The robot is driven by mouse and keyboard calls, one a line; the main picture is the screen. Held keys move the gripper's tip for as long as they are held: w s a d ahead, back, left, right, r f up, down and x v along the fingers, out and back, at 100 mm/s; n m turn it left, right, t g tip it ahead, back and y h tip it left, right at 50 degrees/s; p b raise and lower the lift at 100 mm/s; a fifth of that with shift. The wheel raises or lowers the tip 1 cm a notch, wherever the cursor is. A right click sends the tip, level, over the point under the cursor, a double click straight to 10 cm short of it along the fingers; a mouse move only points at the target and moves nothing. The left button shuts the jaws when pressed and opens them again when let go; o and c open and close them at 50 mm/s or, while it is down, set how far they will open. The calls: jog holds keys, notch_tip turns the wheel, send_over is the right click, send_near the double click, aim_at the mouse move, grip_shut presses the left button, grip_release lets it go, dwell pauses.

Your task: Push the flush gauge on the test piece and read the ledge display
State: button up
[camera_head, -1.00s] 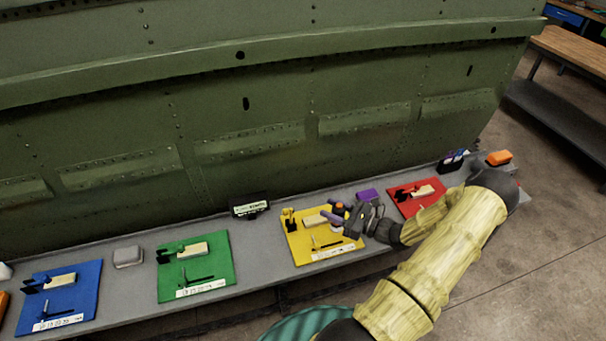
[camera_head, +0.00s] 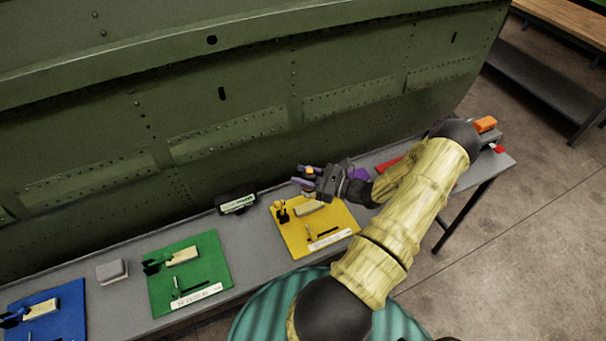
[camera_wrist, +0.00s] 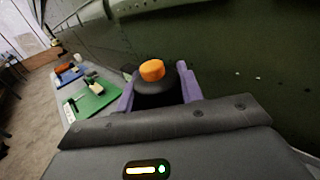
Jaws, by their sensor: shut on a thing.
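My gripper (camera_head: 304,177) has purple fingers and is shut on a dark round tool with an orange top, which I take to be the flush gauge (camera_wrist: 152,72). In the head view it is raised near the back edge of the yellow mat (camera_head: 345,219), apart from the mat. The ledge display (camera_head: 237,203), a small black box with a lit face, stands on the ledge left of my gripper. Its reading is too small to make out. Pale blocks lie on the mats, including one on the yellow mat (camera_head: 308,209); I cannot tell which is the test piece.
A green mat (camera_head: 212,262) and a blue mat (camera_head: 68,300) with tools lie to the left, with a grey block (camera_head: 112,271) between them. The green fuselage panel (camera_head: 230,110) rises close behind the ledge. My arm hides most of the red mat (camera_head: 388,165).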

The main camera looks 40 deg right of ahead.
aim_at(304, 190)
jog(key=shift+f+b, duration=2.35)
jog(key=shift+f, duration=0.65)
jog(key=shift+f+b, duration=0.35)
jog(key=shift+f, duration=0.2)
jog(key=shift+r+p, duration=2.75)
jog(key=shift+r, duration=0.85)
